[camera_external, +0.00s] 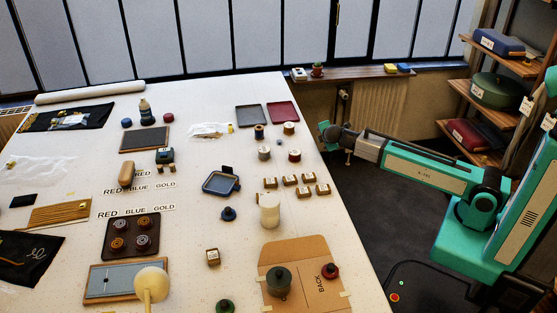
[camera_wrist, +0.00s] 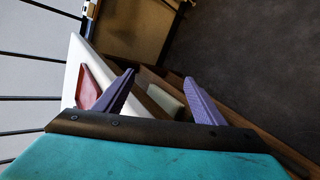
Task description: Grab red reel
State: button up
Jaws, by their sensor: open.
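The likely red reel (camera_external: 294,155) is a small spool with dark red winding and a pale top. It stands upright near the table's right edge in the external view. I cannot make it out in the wrist view. My gripper (camera_external: 326,136) is right of the reel, around the table's right edge, and apart from it. In the wrist view my gripper (camera_wrist: 162,88) shows two purple fingers spread wide with nothing held between them.
Near the reel stand a grey-white reel (camera_external: 264,154), a gold-brown reel (camera_external: 289,129) and a blue reel (camera_external: 259,131). A red tray (camera_external: 283,113) lies behind them; it also shows in the wrist view (camera_wrist: 88,88). Several small wooden blocks (camera_external: 289,180) are in front.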

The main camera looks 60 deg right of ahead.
aim_at(297, 156)
jog(key=a+r+n, duration=0.1)
jog(key=a+r, duration=0.1)
jog(key=r, duration=0.1)
jog(key=a+r+n+p, duration=0.1)
jog(key=a+r+n, duration=0.1)
jog(key=a+r, duration=0.1)
jog(key=a+r+n, duration=0.2)
jog(key=a+r, duration=0.1)
jog(key=shift+a+t+h, duration=0.1)
jog(key=shift+t+h, duration=0.3)
jog(key=s+a+n, duration=0.1)
jog(key=a+n, duration=0.1)
jog(key=a, duration=0.2)
jog(key=s+a+n, duration=0.1)
jog(key=a+n, duration=0.1)
jog(key=a, duration=0.3)
jog(key=s+a+n+t, duration=0.1)
jog(key=a, duration=0.4)
jog(key=shift+s+a+r+n, duration=0.15)
jog(key=shift+r+n, duration=0.05)
jog(key=shift+n, duration=0.2)
jog(key=s+a+n, duration=0.1)
jog(key=a, duration=0.2)
jog(key=s+a+n, duration=0.2)
jog(key=a, duration=0.2)
jog(key=s+a+n+t, duration=0.1)
jog(key=a, duration=0.2)
jog(key=shift+s+a+r+n+h, duration=0.15)
jog(key=shift+s+r+n+h, duration=0.15)
jog(key=shift+r+h, duration=0.1)
